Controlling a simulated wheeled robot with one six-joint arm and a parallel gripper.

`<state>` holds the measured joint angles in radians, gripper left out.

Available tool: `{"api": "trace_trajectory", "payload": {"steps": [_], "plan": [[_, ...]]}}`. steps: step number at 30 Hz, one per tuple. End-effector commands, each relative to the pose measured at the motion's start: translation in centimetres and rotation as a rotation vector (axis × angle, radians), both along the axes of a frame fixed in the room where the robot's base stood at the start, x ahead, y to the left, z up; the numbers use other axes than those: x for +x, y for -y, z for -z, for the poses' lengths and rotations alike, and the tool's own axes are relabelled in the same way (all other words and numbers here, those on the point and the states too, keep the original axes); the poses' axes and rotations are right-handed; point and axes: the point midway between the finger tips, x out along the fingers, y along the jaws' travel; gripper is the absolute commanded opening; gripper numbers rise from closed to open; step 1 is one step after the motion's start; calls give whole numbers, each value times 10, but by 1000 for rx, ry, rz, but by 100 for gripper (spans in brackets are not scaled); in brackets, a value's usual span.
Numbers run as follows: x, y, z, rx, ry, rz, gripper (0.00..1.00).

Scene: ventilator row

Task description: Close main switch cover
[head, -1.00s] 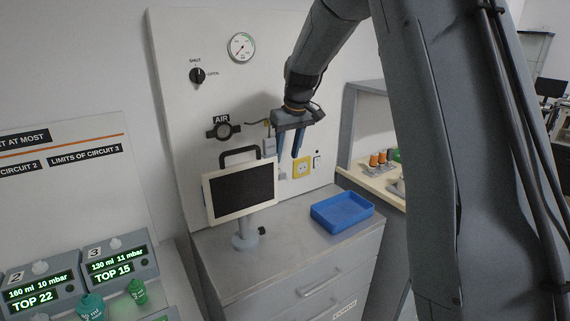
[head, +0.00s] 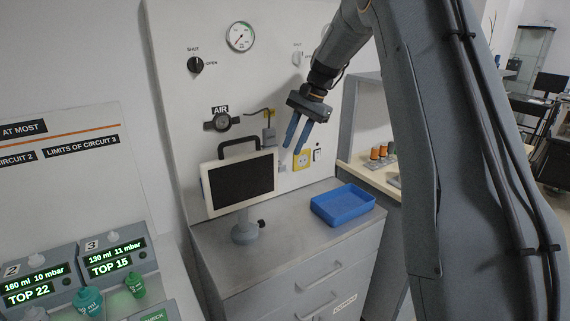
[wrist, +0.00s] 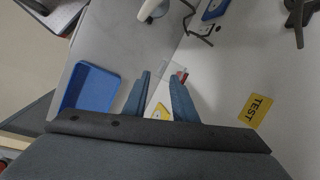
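The main switch cover (wrist: 168,69) looks like a clear flap standing out from the wall panel in the wrist view, with a red part (wrist: 182,76) behind or beside it. It appears swung open, though its hinge is hard to make out. My gripper (head: 295,151) is in front of the panel, fingers pointing down and tilted left in the head view. The two blue fingers are apart and empty. In the wrist view my gripper (wrist: 159,75) has its fingertips close to the clear flap; contact cannot be told.
A yellow socket (head: 302,159) is on the panel. A blue tray (head: 343,205) and a monitor (head: 239,183) on a stand are on the grey counter (head: 290,208). A grey wall box (head: 268,136) is left of my gripper. A yellow TEST sign (wrist: 255,110) shows in the wrist view.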

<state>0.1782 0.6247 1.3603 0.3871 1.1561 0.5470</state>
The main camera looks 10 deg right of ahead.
Motion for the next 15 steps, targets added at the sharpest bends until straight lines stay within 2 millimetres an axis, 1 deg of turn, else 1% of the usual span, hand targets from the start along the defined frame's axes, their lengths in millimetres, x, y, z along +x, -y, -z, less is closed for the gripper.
{"api": "trace_trajectory", "payload": {"steps": [1,3,6,11,15], "plan": [[2,3,1,32,-40,82,25],[4,5,0,69,-89,176,25],[4,6,-1,101,-137,261,25],[5,4,2,117,-162,302,25],[4,-4,18,116,-165,300,25]]}}
